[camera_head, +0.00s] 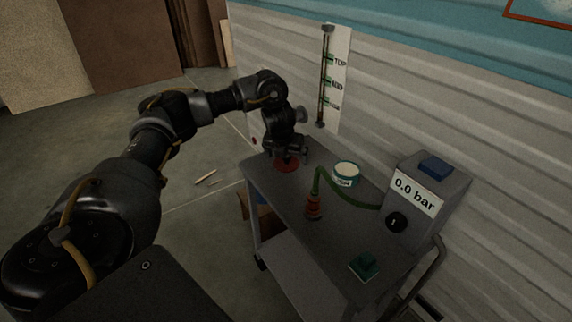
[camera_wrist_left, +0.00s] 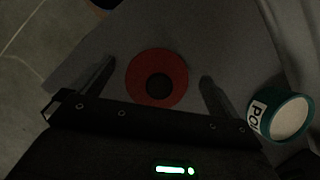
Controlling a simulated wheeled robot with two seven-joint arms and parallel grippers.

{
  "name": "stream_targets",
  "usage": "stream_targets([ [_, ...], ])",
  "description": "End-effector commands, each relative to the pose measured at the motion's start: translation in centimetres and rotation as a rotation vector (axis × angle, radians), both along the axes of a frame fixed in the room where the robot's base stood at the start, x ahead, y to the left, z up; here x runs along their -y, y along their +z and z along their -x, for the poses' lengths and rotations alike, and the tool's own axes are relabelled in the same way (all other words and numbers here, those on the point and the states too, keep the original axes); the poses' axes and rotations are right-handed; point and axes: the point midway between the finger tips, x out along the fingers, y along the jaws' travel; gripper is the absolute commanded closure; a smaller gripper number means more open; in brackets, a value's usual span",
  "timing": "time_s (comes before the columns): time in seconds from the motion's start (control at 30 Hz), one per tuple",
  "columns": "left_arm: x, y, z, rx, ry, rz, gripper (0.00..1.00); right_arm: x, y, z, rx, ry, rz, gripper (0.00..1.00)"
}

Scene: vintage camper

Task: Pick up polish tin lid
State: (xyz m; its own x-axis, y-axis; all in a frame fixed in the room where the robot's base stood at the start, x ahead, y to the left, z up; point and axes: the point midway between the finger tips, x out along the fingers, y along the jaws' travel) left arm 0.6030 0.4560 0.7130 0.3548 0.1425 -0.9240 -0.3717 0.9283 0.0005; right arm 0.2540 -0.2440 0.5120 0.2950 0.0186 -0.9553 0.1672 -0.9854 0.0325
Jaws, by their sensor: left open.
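A red round lid (camera_head: 284,167) with a dark centre lies flat at the far left end of the grey cart top. It shows whole in the left wrist view (camera_wrist_left: 145,97), and my gripper partly hides it in the head view. My left gripper (camera_head: 288,156) points down just over the lid. In the left wrist view its open fingers (camera_wrist_left: 158,70) stand on either side of the lid with a gap to each side, and nothing is held. The teal polish tin (camera_head: 346,174), with a pale cream top, stands to the right; it also shows in the wrist view (camera_wrist_left: 286,120).
A red ribbed fitting with a green hose (camera_head: 330,184) stands on the cart top (camera_head: 335,235). A grey gauge box (camera_head: 428,190) reading 0.0 bar is at the right, and a green block (camera_head: 364,266) lies at the front. A corrugated wall is close behind the cart.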

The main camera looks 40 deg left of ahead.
Motion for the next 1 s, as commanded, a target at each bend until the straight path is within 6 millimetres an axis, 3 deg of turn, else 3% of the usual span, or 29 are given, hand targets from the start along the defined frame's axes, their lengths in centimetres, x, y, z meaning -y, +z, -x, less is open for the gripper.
stream_targets([
  [0.17, 0.0, 0.1, 0.0, 0.000, 0.000, 0.000, 0.03, 0.0, 0.0, 0.0, 0.000, 0.000, 0.000, 0.03],
  [0.5, 0.0, 0.0, 0.0, 0.000, 0.001, 0.000, 0.47, 0.0, 0.0, 0.0, -0.001, 0.000, 0.000, 0.03],
  [0.9, 0.0, 0.8, 0.0, 0.001, 0.001, 0.001, 0.48, 0.0, 0.2, -0.2, 0.007, 0.000, -0.001, 0.03],
  [1.0, 0.0, 1.9, 0.0, 0.003, 0.001, 0.002, 0.48, -0.1, -1.3, -0.5, -0.009, 0.000, 0.000, 0.03],
])
